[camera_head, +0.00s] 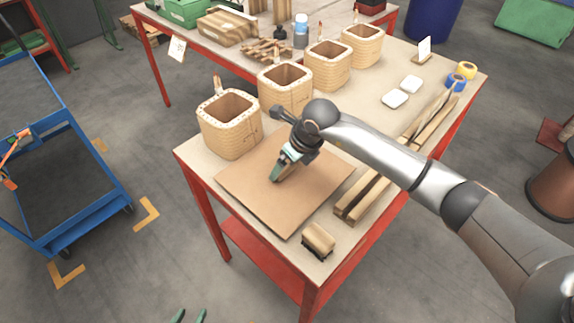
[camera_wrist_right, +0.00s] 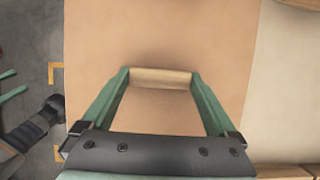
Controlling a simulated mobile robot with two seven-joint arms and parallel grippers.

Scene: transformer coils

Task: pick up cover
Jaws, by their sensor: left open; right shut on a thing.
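A flat brown sheet (camera_head: 262,205), the likeliest cover, lies at the near left end of the table. It fills much of the right wrist view (camera_wrist_right: 200,35). My right gripper (camera_head: 277,176) points down over the middle of the sheet. Its green fingers are shut on a short pale wooden bar (camera_wrist_right: 160,78), which spans the gap between the fingertips. I cannot tell whether the bar is fixed to the sheet. In the head view the gripper hides the bar. My left gripper (camera_head: 188,317) is open and empty at the bottom edge, off the table; only its green fingertips show.
Several square wooden coils (camera_head: 230,138) stand in a row behind the sheet. Wooden strips (camera_head: 366,199) and a small brush-like block (camera_head: 318,238) lie on the table (camera_head: 330,270) to the right and front. A blue cart (camera_head: 100,210) stands left, with free floor between.

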